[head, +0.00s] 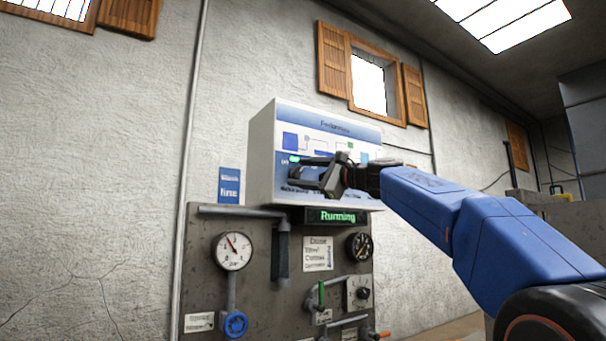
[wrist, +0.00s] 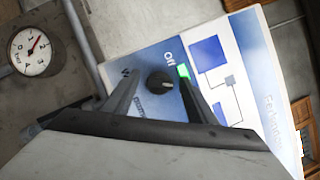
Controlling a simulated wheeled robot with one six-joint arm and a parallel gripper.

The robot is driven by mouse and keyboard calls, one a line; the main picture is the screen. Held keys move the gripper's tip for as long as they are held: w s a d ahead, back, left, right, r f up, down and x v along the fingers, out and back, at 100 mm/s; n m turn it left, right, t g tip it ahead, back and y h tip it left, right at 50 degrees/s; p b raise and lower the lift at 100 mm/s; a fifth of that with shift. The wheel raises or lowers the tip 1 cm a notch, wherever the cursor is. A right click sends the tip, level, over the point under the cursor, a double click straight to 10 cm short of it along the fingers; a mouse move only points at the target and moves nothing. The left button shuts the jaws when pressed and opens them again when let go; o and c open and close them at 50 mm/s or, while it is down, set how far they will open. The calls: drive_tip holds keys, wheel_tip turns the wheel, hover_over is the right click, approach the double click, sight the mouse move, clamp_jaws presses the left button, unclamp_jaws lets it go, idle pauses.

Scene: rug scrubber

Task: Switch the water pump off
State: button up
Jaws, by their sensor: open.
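The white and blue control box (head: 262,150) hangs on the wall and also shows in the wrist view (wrist: 262,62). A dark round knob (wrist: 160,82) sits on its face, beside a lit green lamp (wrist: 183,71) and the word "Off". The lettering below the knob is partly hidden by a finger. My gripper (head: 296,172) is open in front of the box's lower left. In the wrist view its fingers (wrist: 160,79) stand on either side of the knob, with gaps visible. Whether they touch the box is unclear. In the head view my gripper hides the knob.
A green "Running" display (head: 337,217) is under the box. The dark panel below carries a pressure gauge (head: 232,251), a black gauge (head: 359,246), a blue valve wheel (head: 234,324), a green lever (head: 321,294) and pipes. A blue sign (head: 229,186) hangs left of the box.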

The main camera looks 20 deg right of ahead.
drive_tip(key=c, duration=1.1)
drive_tip(key=shift+n, duration=0.3)
drive_tip(key=n+g, duration=0.1)
drive_tip(key=n, duration=0.1)
drive_tip(key=n+g, duration=0.1)
drive_tip(key=n, duration=0.2)
drive_tip(key=shift+h, duration=0.3)
drive_tip(key=n+h, duration=0.1)
drive_tip(key=n, duration=0.1)
drive_tip(key=n+g+h, duration=0.1)
drive_tip(key=n, duration=0.2)
drive_tip(key=shift+r+g, duration=0.1)
drive_tip(key=shift+g, duration=0.2)
drive_tip(key=shift+o, duration=0.2)
drive_tip(key=shift+n, duration=0.4)
drive_tip(key=o, duration=1.1)
drive_tip(key=shift+c, duration=0.2)
